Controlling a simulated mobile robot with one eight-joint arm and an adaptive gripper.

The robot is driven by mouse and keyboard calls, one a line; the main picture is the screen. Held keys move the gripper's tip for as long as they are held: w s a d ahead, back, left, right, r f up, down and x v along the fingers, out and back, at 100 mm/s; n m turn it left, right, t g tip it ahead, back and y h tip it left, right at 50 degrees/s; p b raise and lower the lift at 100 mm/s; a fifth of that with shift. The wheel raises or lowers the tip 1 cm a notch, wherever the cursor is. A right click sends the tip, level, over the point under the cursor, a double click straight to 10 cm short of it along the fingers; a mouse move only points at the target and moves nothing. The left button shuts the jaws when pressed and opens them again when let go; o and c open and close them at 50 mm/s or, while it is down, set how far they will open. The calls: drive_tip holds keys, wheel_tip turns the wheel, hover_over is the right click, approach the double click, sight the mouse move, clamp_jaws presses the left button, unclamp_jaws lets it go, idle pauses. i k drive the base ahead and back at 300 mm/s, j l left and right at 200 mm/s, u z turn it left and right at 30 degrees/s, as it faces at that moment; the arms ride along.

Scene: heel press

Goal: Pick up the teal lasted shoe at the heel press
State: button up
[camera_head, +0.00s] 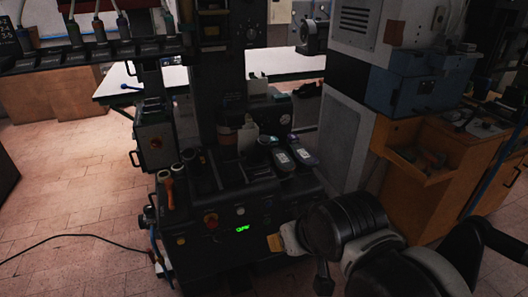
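Two dark shoe-like pieces with pale, label-like patches lie side by side on top of the dark heel press (265,200). The light is too dim to be sure of either colour. My black and white arm (345,222) reaches in from the bottom right, in front of the press and nearer than the shoes.
Dark cylinders and an orange-handled tool (169,190) stand on the press's left side. A white column (345,130) rises close behind the shoes on the right. An orange-brown bench (435,185) stands further right. A black cable (85,240) crosses the open tiled floor at left.

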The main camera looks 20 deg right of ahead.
sight(284, 163)
drive_tip(key=i+l+u, duration=0.1)
drive_tip(key=i+l, duration=0.15)
drive_tip(key=i+l+u, duration=0.1)
drive_tip(key=l, duration=0.3)
drive_tip(key=i+l+u, duration=0.1)
drive_tip(key=i+l, duration=0.4)
drive_tip(key=l, duration=0.2)
drive_tip(key=i+l+u, duration=0.15)
drive_tip(key=l, duration=0.2)
drive_tip(key=i+l+u, duration=0.1)
drive_tip(key=l, duration=0.3)
drive_tip(key=i+l+u, duration=0.1)
drive_tip(key=i+l, duration=0.2)
drive_tip(key=i+l+u, duration=0.1)
drive_tip(key=l, duration=0.4)
